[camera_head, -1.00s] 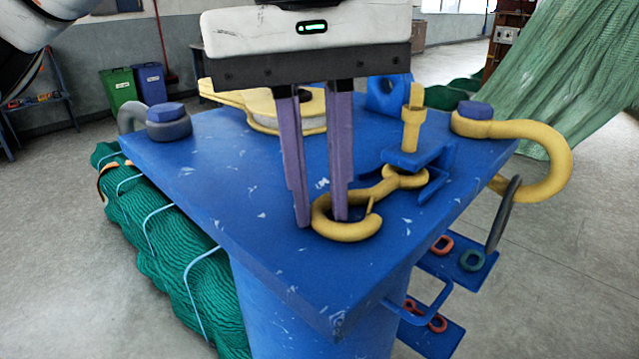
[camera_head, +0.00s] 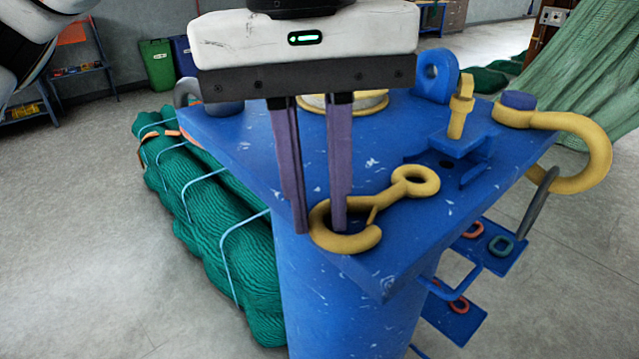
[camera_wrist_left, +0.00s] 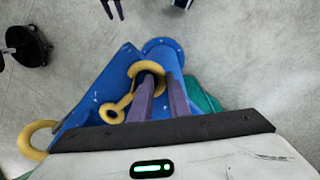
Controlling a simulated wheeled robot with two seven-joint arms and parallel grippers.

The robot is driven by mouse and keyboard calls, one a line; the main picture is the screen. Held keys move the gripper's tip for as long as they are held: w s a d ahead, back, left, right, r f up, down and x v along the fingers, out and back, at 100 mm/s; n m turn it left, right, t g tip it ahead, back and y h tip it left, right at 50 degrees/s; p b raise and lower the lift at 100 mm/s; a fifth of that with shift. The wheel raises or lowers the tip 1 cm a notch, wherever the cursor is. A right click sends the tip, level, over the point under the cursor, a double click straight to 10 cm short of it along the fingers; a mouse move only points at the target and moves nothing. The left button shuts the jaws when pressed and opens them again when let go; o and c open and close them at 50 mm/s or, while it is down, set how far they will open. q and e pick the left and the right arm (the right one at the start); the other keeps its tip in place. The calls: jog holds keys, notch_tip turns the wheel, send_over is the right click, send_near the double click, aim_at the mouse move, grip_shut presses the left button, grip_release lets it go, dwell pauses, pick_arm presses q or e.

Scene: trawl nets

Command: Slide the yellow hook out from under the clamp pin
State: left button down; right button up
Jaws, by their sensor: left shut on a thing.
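The yellow hook (camera_head: 388,200) lies on the blue table plate (camera_head: 240,150), its eye end pointing to the back right. My left gripper (camera_head: 319,230) is shut on the hook's curved end, one finger outside the bend and the other inside it. The same grip shows in the wrist view around the hook (camera_wrist_left: 133,80). The yellow clamp pin (camera_head: 461,108) stands upright over the blue clamp bracket (camera_head: 460,146). The hook's eye is clear of the pin and bracket, in front-left of them. Two dark, parted fingers of my right gripper (camera_wrist_left: 112,10) show at the wrist view's top edge.
A yellow shackle (camera_head: 590,150) juts from the plate's right corner. A blue lug (camera_head: 437,75) stands at the back. Green netting (camera_head: 215,210) lies bundled on the floor at left. The plate's front corner is bare.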

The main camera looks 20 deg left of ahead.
pick_arm(q)
jog(key=c, duration=1.6)
grip_release()
jog(key=r, duration=0.3)
jog(key=r+p, duration=0.1)
jog(key=r, duration=0.6)
jog(key=shift+s+a+r+p, duration=0.1)
jog(key=shift+a+r+p, duration=0.05)
jog(key=shift+a+p, duration=0.15)
